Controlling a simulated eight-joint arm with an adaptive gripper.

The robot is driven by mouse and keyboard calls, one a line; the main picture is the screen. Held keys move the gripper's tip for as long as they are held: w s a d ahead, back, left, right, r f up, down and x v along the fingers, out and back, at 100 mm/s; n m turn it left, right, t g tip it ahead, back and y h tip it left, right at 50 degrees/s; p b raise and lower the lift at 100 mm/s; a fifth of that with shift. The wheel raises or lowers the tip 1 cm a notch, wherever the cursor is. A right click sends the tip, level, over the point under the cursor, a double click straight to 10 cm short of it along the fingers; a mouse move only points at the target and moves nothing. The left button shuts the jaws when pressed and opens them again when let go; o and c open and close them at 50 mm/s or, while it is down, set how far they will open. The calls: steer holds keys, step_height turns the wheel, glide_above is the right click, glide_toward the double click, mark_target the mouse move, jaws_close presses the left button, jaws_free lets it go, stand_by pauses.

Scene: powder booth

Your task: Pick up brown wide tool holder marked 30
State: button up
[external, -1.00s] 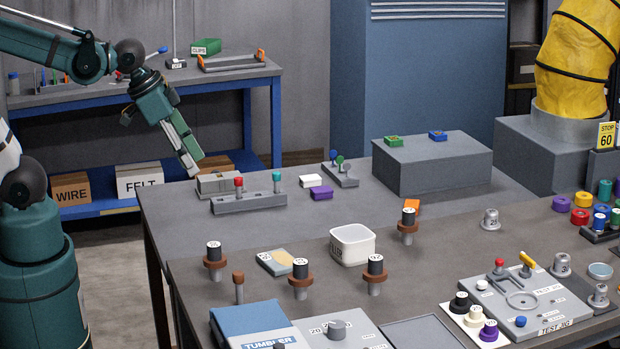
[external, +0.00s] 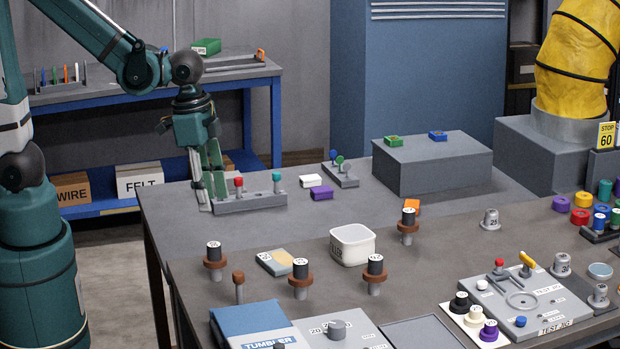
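Several brown wide tool holders with black, labelled tops stand upright on the table. One is at the left (external: 215,263), one at the front (external: 301,280), one right of it (external: 375,275) and one farther back (external: 408,227). Their labels are too small for me to tell which is marked 30. My gripper (external: 213,203) points down at the table's back left, behind and left of these holders and apart from them. Its two fingers look spread, with nothing visible between them. It partly hides the left end of a grey lever block (external: 250,203).
A white square bin (external: 352,245) stands among the holders. A thinner brown-topped peg (external: 239,287) and a blue TUMBLER box (external: 250,318) are at front left. A grey raised block (external: 430,165) is at the back. Table between lever block and holders is clear.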

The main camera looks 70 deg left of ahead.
mark_target(214, 244)
steer(key=shift+m+g, duration=0.6)
steer(key=shift+m, duration=0.2)
steer(key=d+f, duration=0.1)
steer(key=d+f+p, duration=0.1)
steer(key=d, duration=0.1)
steer(key=shift+d+f, duration=0.15)
steer(key=shift+d, duration=0.1)
steer(key=shift+s+d+f+p, duration=0.25)
steer(key=shift+d+f+p, duration=0.1)
steer(key=shift+d+f, duration=0.15)
steer(key=shift+f, duration=0.15)
steer(key=shift+f, duration=1.15)
steer(key=shift+f, duration=0.1)
steer(key=shift+f, duration=2.45)
